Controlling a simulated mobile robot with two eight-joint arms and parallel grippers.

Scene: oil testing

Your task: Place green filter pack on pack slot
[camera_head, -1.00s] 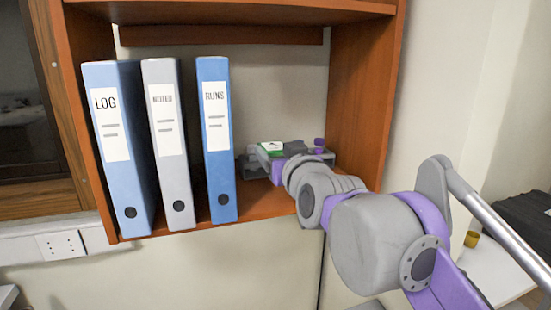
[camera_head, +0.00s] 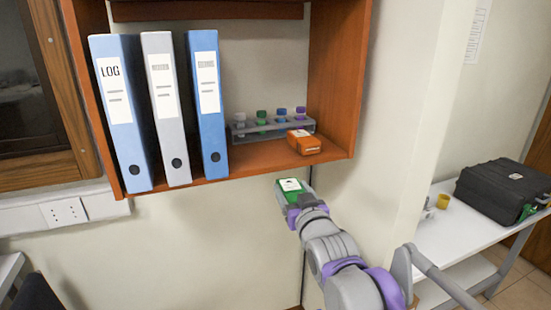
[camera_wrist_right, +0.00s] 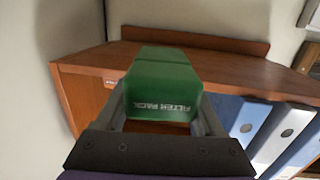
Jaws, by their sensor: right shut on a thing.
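The green filter pack (camera_head: 289,187) has a white label on top. My right gripper (camera_head: 304,208) is shut on it and holds it in the air, just in front of and below the shelf's front edge. In the right wrist view the pack (camera_wrist_right: 161,85) sits between the two fingers, with "FILTER PACK" lettering on its near face. No pack slot can be made out in either view. My left gripper is not in view.
The wooden shelf (camera_head: 253,157) holds three binders (camera_head: 170,110) at the left, a tube rack (camera_head: 270,129) with several coloured caps, and an orange pack (camera_head: 304,142) near the right front edge. At far right, a white table (camera_head: 447,232) carries a black case (camera_head: 502,191) and a yellow cup (camera_head: 443,201).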

